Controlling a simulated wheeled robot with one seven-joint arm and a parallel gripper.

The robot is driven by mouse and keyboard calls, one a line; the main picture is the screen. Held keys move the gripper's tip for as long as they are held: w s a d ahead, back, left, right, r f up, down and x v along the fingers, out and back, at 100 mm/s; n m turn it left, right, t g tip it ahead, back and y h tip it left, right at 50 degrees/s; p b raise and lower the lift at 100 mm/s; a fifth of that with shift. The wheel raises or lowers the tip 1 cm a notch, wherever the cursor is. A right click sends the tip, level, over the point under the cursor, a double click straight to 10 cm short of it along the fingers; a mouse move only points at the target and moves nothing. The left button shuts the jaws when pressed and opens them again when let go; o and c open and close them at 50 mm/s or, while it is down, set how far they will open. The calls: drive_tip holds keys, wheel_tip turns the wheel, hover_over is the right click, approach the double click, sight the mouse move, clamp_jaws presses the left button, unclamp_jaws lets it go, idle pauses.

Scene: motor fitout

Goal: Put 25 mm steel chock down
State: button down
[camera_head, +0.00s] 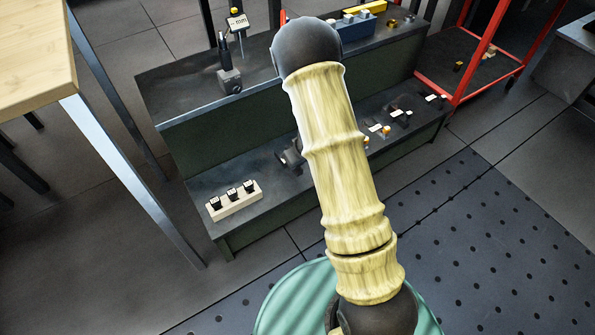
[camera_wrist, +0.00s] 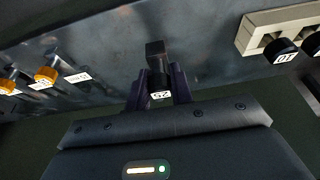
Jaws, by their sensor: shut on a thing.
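In the wrist view, my gripper (camera_wrist: 159,92) is shut on the steel chock (camera_wrist: 156,62), a dark block with a white label that reads 25 upside down. The chock sits between the two dark fingers and sticks out past their tips. Behind it is the grey metal surface of the lower shelf (camera_wrist: 205,50); I cannot tell whether the chock touches it. In the head view my arm crosses the middle and hides the chock. A dark part beside the arm, over the lower step, seems to be my gripper (camera_head: 291,156).
A cream holder (camera_head: 213,217) with several black labelled pieces stands at the left of the lower shelf (camera_head: 275,190). It also shows at the wrist view's upper right (camera_wrist: 246,38). Orange-ended labelled pieces (camera_wrist: 46,75) lie at the other side. Bare shelf lies between.

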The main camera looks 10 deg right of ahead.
sight(298, 168)
wheel_tip(298, 168, down, 4)
drive_tip(key=b, duration=0.3)
drive_tip(key=shift+r, duration=0.15)
drive_tip(key=shift+r, duration=0.1)
drive_tip(key=c, duration=1.2)
unclamp_jaws()
drive_tip(key=shift+c, duration=0.2)
drive_tip(key=p+v, duration=0.7)
drive_tip(key=v, duration=0.4)
drive_tip(key=shift+s+r, duration=0.15)
drive_tip(key=shift+r, duration=0.25)
